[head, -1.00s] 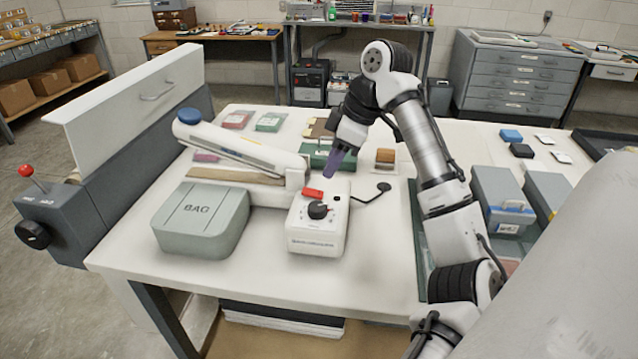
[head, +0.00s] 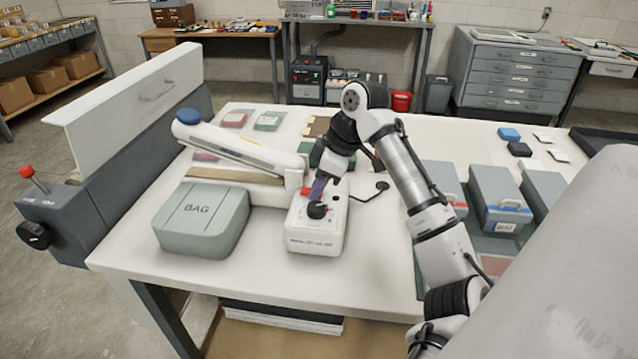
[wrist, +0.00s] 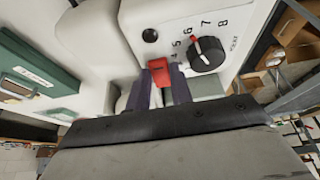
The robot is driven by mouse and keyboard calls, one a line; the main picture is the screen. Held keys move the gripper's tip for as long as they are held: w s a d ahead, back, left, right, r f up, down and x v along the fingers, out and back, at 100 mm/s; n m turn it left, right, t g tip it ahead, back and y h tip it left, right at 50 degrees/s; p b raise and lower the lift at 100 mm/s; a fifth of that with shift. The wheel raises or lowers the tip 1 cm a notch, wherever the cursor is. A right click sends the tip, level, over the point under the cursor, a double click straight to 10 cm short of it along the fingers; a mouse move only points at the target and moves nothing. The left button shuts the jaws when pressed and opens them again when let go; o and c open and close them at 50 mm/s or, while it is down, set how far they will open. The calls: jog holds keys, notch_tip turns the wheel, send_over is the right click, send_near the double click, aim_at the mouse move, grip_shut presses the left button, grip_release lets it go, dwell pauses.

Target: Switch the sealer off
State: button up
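The sealer's white control box (head: 318,240) sits on the white table, with a black knob (head: 317,210) on top. In the wrist view the knob (wrist: 207,54) has a red pointer near the 6 of its printed scale. My gripper (head: 319,188) points down over the box, just behind the knob. The red switch (wrist: 159,72) shows between the tips of my two purple fingers (wrist: 158,80). A narrow gap separates the fingers; I cannot tell whether they touch the switch.
The sealer's long white arm (head: 235,146) with a blue knob (head: 188,116) lies to the left. A grey-green case marked BAG (head: 203,235) stands left of the box. A black round pad on a cable (head: 382,186) lies at right, near grey boxes (head: 500,195).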

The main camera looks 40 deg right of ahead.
jog(key=shift+w+a+r+g+h+p, duration=0.3)
jog(key=shift+r+g+h+p, duration=0.3)
jog(key=shift+p, duration=0.7)
grip_shut()
jog(key=shift+w+g+h+p, duration=0.1)
jog(key=shift+g+h+p, duration=0.5)
jog(key=shift+p, duration=0.6)
jog(key=shift+a+f+g+p, duration=0.1)
jog(key=shift+f+g+p, duration=0.1)
jog(key=shift+g+p, duration=0.25)
jog(key=shift+f, duration=0.15)
jog(key=o, duration=0.7)
grip_release()
jog(key=shift+c, duration=0.2)
